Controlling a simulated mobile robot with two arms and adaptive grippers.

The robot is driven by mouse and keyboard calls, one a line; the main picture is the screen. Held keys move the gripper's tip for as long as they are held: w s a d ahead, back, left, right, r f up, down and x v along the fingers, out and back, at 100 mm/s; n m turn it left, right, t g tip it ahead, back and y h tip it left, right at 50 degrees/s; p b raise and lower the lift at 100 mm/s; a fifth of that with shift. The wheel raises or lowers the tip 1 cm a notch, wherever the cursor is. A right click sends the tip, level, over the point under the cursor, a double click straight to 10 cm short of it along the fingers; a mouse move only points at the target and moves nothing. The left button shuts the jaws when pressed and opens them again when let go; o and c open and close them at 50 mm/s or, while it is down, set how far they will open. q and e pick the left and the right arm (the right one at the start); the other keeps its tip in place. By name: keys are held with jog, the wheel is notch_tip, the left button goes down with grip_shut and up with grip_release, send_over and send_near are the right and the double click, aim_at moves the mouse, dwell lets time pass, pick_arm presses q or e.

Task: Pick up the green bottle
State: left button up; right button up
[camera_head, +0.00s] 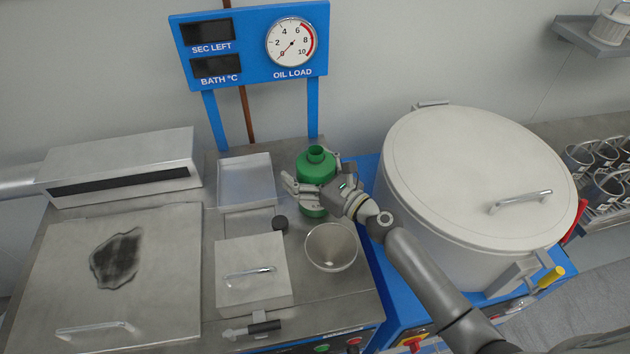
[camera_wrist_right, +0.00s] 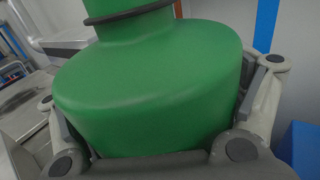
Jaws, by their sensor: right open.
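The green bottle (camera_head: 316,167) stands upright on the steel worktop, with its open neck facing up. In the right wrist view the bottle (camera_wrist_right: 150,85) fills most of the picture, with a dark ring around its neck. My right gripper (camera_head: 312,190) reaches in from the right at the bottle's body. In the right wrist view its fingers (camera_wrist_right: 160,110) stand on both sides of the bottle. The gripper is open around it; whether a finger touches the bottle I cannot tell. Part of the bottle's lower body is hidden by the gripper. My left gripper is not in view.
A shallow tray (camera_head: 246,181) is left of the bottle. A large lidded drum (camera_head: 480,180) stands right. The gauge panel (camera_head: 250,45) rises behind.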

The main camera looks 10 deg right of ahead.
aim_at(302, 154)
jog(key=shift+d, duration=0.1)
jog(key=shift+s, duration=0.1)
jog(key=shift+c, duration=0.8)
jog(key=c, duration=1.2)
jog(key=shift+r, duration=0.15)
jog(key=shift+c, duration=1.2)
jog(key=shift+r, duration=0.1)
jog(key=shift+r+p, duration=1.25)
jog(key=shift+r, duration=0.4)
jog(key=s+r+p, duration=0.1)
jog(key=r, duration=0.1)
jog(key=s+r+p, duration=0.3)
jog(key=p, duration=0.1)
jog(key=shift+s+a+r, duration=0.25)
jog(key=shift+s+r, duration=0.05)
jog(key=shift+r, duration=0.1)
jog(key=s+r+p, duration=0.1)
jog(key=s+r, duration=0.2)
jog(key=s, duration=0.6)
jog(key=shift+a+r, duration=0.35)
jog(key=shift+a, duration=0.05)
